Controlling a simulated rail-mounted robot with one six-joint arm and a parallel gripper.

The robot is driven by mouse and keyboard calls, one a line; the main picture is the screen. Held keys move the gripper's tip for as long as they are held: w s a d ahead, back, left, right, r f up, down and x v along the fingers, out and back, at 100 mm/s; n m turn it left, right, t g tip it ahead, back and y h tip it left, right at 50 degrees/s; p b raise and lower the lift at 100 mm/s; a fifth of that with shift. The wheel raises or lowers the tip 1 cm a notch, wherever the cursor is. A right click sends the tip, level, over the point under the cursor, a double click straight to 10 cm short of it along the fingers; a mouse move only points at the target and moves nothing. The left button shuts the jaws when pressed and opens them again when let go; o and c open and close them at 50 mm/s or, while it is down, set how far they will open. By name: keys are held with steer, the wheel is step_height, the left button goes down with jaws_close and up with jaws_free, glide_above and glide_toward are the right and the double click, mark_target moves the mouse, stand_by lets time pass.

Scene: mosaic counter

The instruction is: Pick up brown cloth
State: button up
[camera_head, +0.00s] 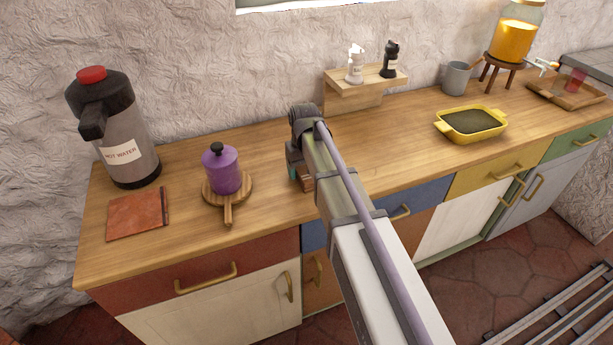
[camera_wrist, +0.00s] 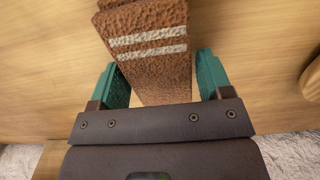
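The brown cloth (camera_wrist: 155,72) is rough, folded in layers and marked with two pale stripes. In the wrist view it lies on the wooden counter between the two teal fingers of my gripper (camera_wrist: 159,60). The fingers stand apart, one on each side of the cloth, with a narrow gap visible at the right. In the head view my gripper (camera_head: 296,174) is low over the middle of the counter, and only a small brown part of the cloth (camera_head: 306,185) shows beside it; my arm hides the rest.
The counter (camera_head: 265,215) also bears a purple jar (camera_head: 222,172) on a round board, a red-brown flat item (camera_head: 137,216), a hot water flask (camera_head: 115,130) and a yellow dish (camera_head: 470,121). A small shelf (camera_head: 350,88) with two bottles stands behind my gripper.

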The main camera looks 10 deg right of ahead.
mark_target(304, 167)
steer(key=c, duration=0.7)
step_height(304, 167, up, 10)
steer(key=p, duration=1)
steer(key=shift+r, duration=0.15)
steer(key=shift+f, duration=0.2)
